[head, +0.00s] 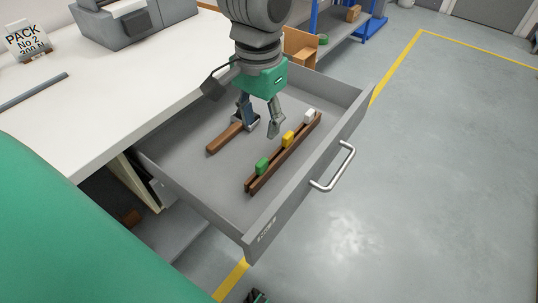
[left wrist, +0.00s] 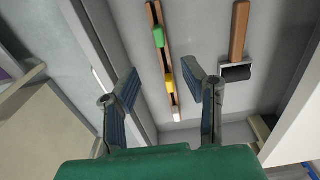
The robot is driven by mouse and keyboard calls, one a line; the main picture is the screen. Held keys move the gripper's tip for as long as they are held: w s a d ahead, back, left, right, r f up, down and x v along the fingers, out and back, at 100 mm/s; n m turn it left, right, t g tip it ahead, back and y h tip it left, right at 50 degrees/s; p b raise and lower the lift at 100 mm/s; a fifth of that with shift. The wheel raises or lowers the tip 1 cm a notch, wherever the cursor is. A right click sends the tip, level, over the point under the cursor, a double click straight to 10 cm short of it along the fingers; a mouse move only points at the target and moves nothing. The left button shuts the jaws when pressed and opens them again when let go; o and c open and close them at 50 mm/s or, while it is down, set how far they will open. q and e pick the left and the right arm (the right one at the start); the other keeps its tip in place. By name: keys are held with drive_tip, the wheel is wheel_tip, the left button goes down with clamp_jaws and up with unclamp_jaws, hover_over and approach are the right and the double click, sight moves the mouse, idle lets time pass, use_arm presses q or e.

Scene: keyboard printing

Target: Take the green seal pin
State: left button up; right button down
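The green seal pin (head: 262,166) stands in a brown wooden rack (head: 257,184) inside the open grey drawer (head: 204,192), at the rack's near end. A yellow pin (head: 288,139) and a white pin (head: 309,115) stand farther along the rack. My left gripper (head: 262,128) hangs over the drawer, fingers apart and empty, between the rack and a wooden-handled tool (head: 226,138). In the left wrist view the green pin (left wrist: 158,37) lies beyond the open fingers (left wrist: 168,88), and the yellow pin (left wrist: 169,82) shows between them.
The drawer's front wall, with a metal handle (head: 334,168), stands close beside the rack. A white worktop (head: 100,105) borders the drawer on the left, carrying a grey machine (head: 125,22) and a sign (head: 28,40). Open floor lies to the right.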

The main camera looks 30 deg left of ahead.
sight(262, 162)
use_arm(q)
wheel_tip(262, 162, down, 7)
drive_tip(key=shift+d+r+b, duration=0.1)
drive_tip(key=shift+r+b, duration=0.05)
drive_tip(key=shift+b, duration=0.8)
drive_tip(key=shift+a+f, duration=0.25)
drive_tip(key=shift+f, duration=0.45)
wheel_tip(262, 162, down, 4)
drive_tip(key=shift+d+r+b, duration=0.1)
drive_tip(key=shift+d+b, duration=0.05)
drive_tip(key=shift+b, duration=1)
drive_tip(key=shift+d+f, duration=0.15)
drive_tip(key=shift+f, duration=0.2)
drive_tip(key=shift+r, duration=0.1)
drive_tip(key=shift+c, duration=1.3)
drive_tip(key=c, duration=0.6)
